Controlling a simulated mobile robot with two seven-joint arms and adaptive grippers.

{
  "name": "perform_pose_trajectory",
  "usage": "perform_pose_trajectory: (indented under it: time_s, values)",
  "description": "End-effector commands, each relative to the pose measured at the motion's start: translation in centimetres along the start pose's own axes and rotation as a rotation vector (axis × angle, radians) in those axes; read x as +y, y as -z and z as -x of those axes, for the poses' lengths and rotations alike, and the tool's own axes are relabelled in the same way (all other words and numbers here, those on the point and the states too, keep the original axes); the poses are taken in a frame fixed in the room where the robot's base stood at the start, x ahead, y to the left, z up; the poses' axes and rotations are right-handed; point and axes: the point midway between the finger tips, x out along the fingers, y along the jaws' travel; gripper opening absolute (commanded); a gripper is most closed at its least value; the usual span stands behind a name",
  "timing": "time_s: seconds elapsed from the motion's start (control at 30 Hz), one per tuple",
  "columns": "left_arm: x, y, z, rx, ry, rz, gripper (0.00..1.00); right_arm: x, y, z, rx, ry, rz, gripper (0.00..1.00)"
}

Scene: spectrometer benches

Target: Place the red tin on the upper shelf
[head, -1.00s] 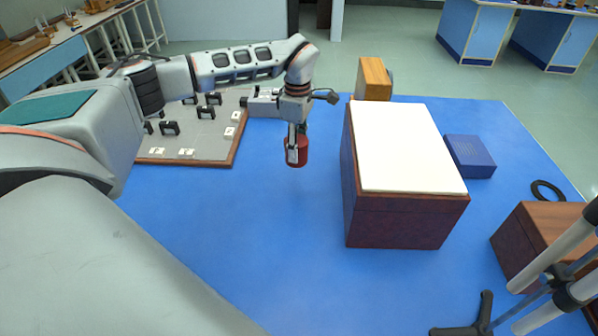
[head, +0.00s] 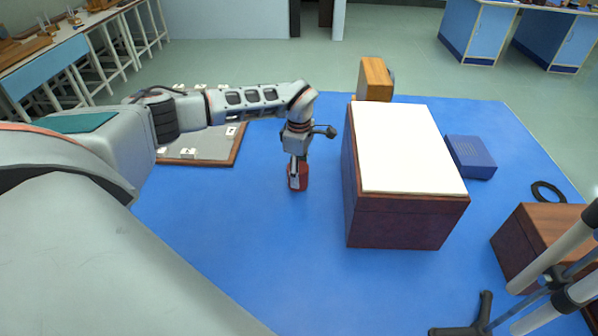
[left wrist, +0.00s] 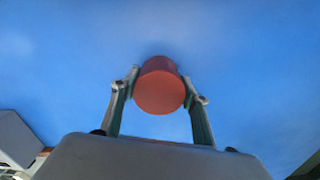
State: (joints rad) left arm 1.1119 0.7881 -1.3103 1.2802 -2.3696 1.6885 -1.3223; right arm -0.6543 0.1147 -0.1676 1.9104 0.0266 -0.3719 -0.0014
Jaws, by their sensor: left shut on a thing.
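The red tin (head: 301,177) is a small red cylinder in the fingers of my left gripper (head: 297,170), over the blue table left of the white-topped box. The gripper is shut on it and points down. In the left wrist view the tin (left wrist: 160,88) sits between the two fingertips, its round end facing the camera. I cannot tell whether the tin touches the table. No shelf is plainly recognisable; the large dark wooden box (head: 400,222) has a flat, empty white top (head: 405,148). My right gripper is not in view.
A board with small fittings (head: 200,153) lies behind my left arm. A wooden block (head: 374,80) stands behind the box, a blue box (head: 470,157) to its right. A black ring (head: 548,191), brown box (head: 535,235) and tubular stand (head: 560,285) are at right. Blue table in front is clear.

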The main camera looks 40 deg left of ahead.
Motion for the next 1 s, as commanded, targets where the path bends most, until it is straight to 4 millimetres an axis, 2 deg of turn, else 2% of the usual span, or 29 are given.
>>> perform_pose_trajectory:
  time_s: [0.13, 0.17, 0.2, 0.53, 0.67, 0.77, 1.0]
  values:
    - [0.0, 0.0, -0.3, 0.0, 0.0, 0.0, 0.21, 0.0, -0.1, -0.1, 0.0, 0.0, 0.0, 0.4]
    - [0.0, 0.0, -0.3, 0.0, 0.001, 0.001, 0.5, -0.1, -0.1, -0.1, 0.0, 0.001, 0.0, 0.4]
    - [0.0, 0.0, -0.2, 0.0, 0.001, 0.0, 0.61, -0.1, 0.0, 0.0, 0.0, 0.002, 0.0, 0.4]
    - [0.0, 0.0, -0.2, 0.0, 0.001, 0.0, 0.62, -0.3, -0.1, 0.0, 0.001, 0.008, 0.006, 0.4]
    - [0.1, 0.0, 0.5, 0.0, -0.002, -0.001, 0.62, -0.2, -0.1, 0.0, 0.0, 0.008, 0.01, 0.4]
    - [0.2, 0.0, 1.9, 0.0, -0.004, 0.0, 0.62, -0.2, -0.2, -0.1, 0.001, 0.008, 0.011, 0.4]
    - [0.1, 0.0, 6.8, 0.0, -0.005, -0.001, 0.62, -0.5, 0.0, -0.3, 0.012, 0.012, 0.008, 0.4]
